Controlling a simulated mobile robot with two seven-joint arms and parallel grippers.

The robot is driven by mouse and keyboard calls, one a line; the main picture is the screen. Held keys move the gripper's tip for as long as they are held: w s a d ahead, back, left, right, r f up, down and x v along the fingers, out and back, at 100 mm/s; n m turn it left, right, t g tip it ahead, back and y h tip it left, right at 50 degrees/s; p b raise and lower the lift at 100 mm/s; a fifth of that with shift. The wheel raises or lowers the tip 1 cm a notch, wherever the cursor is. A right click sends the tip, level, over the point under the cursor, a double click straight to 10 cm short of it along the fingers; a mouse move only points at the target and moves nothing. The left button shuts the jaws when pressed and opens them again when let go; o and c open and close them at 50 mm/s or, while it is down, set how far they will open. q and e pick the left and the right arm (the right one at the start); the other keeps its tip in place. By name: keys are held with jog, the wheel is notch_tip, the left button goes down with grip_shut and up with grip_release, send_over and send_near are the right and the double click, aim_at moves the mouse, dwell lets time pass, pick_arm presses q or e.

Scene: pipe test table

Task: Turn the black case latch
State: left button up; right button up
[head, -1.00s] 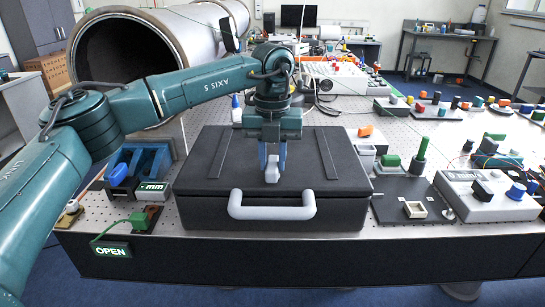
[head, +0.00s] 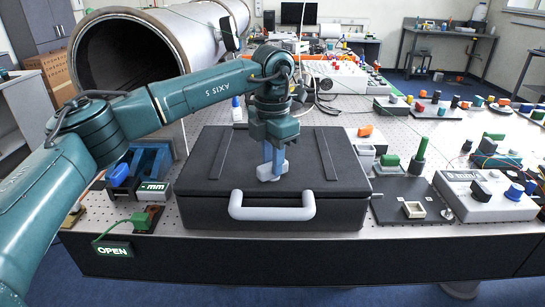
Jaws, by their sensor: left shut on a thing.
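The black case (head: 215,205) lies closed on the perforated table, with a white handle (head: 272,213) on its front and two dark strips along its lid. A small light-grey latch (head: 272,174) sits on the lid, near its front edge and above the handle. My left gripper (head: 273,166) points straight down over the lid and is shut on the latch. Its blue fingers now show nearly edge-on and hide part of the latch. My right gripper is not in view.
A blue vise-like device (head: 150,165) and a lit OPEN sign (head: 113,250) are at the left. A large pipe (head: 130,60) is behind.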

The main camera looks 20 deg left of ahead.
pick_arm(q)
jog(key=m, duration=0.5)
jog(key=shift+m, duration=1.1)
jog(key=o, duration=1)
jog(key=shift+r, duration=0.15)
